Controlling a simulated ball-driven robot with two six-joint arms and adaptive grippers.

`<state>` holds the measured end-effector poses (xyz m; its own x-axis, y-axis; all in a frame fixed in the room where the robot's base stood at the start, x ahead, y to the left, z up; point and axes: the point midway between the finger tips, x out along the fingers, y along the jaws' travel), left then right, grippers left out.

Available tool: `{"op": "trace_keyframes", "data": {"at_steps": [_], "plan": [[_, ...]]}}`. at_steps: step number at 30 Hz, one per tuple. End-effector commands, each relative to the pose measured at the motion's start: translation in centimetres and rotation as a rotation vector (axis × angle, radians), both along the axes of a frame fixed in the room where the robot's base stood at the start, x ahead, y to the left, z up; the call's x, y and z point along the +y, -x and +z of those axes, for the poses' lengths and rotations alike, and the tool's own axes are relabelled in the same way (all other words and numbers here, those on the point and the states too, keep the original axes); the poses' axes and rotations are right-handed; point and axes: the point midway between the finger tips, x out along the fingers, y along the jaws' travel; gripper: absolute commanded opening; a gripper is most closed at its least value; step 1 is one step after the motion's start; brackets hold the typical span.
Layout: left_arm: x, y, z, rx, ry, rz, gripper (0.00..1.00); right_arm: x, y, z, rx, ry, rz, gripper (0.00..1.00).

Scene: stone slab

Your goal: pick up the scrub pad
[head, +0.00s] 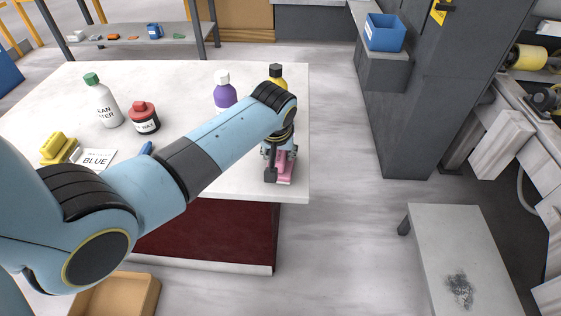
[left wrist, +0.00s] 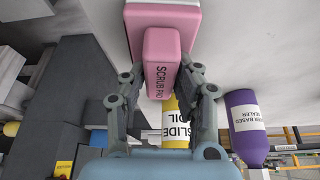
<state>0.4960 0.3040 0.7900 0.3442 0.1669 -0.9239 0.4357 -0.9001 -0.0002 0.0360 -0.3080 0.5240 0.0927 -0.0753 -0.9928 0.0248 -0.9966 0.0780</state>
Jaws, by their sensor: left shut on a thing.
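The scrub pad (left wrist: 160,62) is pink with dark lettering on its handle block and a wider pink base with a pale layer under it. In the left wrist view it sits between the fingers of my left gripper (left wrist: 160,88), which is shut on it. In the head view the left gripper (head: 278,170) points down at the right end of the stone slab (head: 215,185), and part of the pink pad (head: 286,172) shows beside the fingers. I cannot tell whether the pad touches the slab. My right gripper is out of view.
A purple bottle (head: 225,92) and a yellow bottle (head: 278,74) stand behind the gripper. A white bottle (head: 103,102), red jar (head: 144,118), yellow block (head: 57,147) and BLUE card (head: 97,160) are at the left. Open floor (head: 340,200) lies right of the slab.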

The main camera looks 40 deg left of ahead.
Motion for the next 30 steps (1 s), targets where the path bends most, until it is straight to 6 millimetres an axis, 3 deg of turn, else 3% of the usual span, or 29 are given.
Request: {"op": "trace_keyframes", "data": {"at_steps": [3, 13, 24, 30], "plan": [[0.0, 0.0, 0.0, 0.000, 0.000, 0.000, 0.00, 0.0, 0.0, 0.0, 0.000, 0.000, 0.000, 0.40], [0.0, -0.1, 0.7, -0.002, 0.000, 0.000, 0.00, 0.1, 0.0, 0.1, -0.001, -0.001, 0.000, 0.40], [0.0, -0.1, 7.9, -0.003, 0.000, 0.000, 0.00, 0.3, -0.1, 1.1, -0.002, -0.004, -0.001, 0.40], [0.0, -0.1, 9.9, -0.001, 0.000, 0.000, 0.00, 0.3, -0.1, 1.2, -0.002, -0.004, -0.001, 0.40]]}}
